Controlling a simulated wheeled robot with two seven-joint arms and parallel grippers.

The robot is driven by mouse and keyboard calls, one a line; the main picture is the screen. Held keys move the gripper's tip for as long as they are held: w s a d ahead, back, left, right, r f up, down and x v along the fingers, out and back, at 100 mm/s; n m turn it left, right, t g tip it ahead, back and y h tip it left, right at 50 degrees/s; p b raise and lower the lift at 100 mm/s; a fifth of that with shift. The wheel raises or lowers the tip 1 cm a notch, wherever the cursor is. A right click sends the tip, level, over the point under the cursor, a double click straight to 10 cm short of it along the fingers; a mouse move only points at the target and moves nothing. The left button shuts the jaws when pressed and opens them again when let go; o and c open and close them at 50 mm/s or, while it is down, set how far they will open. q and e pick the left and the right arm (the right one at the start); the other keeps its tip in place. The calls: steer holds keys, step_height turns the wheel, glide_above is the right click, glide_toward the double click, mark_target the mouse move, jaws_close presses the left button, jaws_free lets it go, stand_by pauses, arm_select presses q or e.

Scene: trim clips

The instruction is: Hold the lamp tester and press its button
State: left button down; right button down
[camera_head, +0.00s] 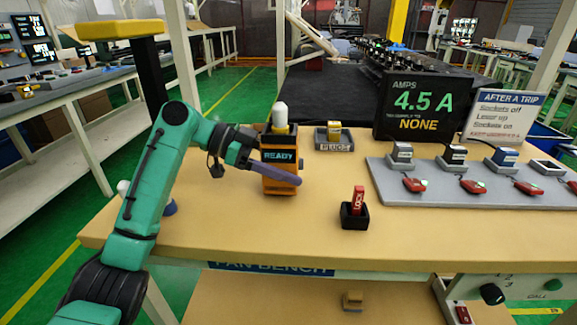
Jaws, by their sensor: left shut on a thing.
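The lamp tester (281,143) is an orange and black box with a lit screen reading READY and a pale bulb (280,115) on top. It stands upright at the left part of the tan bench. My left gripper (291,170) reaches it from the left and is shut on it, with one purple finger across its front below the screen. The far finger is mostly hidden behind the tester. I cannot make out the button for sure; a small dark part shows at the tester's right side. My right gripper is not in view.
A grey tray (334,146) with a yellow piece sits behind and right. A red lock piece stands in a black holder (354,218). A grey board (450,194) with sockets and red switches fills the right. A display (421,104) reads 4.5 A. The bench's front middle is clear.

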arm_select(q)
steer(key=shift+s+f, duration=0.1)
steer(key=shift+f, duration=0.1)
stand_by(0.3)
jaws_free()
steer(key=shift+f, duration=0.15)
